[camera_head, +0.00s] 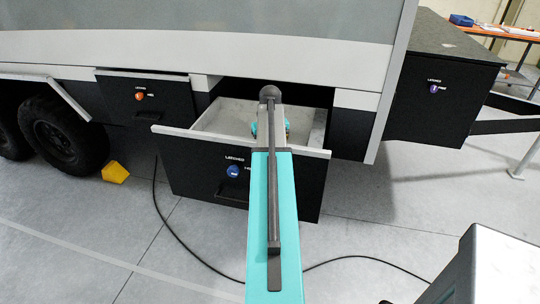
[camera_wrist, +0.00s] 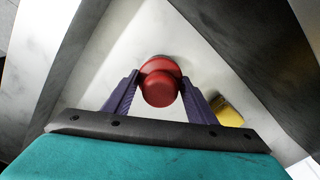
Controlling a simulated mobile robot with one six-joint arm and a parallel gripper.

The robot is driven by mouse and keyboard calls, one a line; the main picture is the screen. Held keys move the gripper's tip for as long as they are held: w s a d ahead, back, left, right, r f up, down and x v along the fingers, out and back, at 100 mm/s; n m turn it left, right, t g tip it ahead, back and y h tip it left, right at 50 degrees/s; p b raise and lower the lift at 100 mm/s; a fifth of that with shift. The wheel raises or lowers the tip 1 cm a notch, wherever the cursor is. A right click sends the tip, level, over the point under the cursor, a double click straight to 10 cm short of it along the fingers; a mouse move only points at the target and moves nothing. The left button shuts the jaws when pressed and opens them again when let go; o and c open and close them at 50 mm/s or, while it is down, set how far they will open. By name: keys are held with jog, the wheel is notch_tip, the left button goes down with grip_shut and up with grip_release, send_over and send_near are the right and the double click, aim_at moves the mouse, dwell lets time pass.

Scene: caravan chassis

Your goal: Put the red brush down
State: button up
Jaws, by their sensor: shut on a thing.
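The red brush (camera_wrist: 160,86) shows in the wrist view as a rounded red shape between the two fingers of my gripper (camera_wrist: 159,98). The purple fingers are shut on it. Behind it is the pale inside of the open drawer (camera_head: 213,119), which is pulled out of the caravan's side in the head view. In the head view my teal arm reaches over the drawer front and covers most of the gripper and the brush. I cannot tell whether the brush touches the drawer floor.
A yellow thing (camera_wrist: 228,111) lies right of the gripper in the wrist view. Dark drawer walls rise close around. In the head view, a shut drawer (camera_head: 125,100), a wheel (camera_head: 62,133) and a yellow chock (camera_head: 115,172) are at left. A black locker (camera_head: 432,95) and an orange table (camera_head: 500,33) are at right.

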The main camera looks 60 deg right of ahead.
jog(key=o, duration=0.9)
jog(key=shift+r+p, duration=3.8)
jog(key=shift+r, duration=2.3)
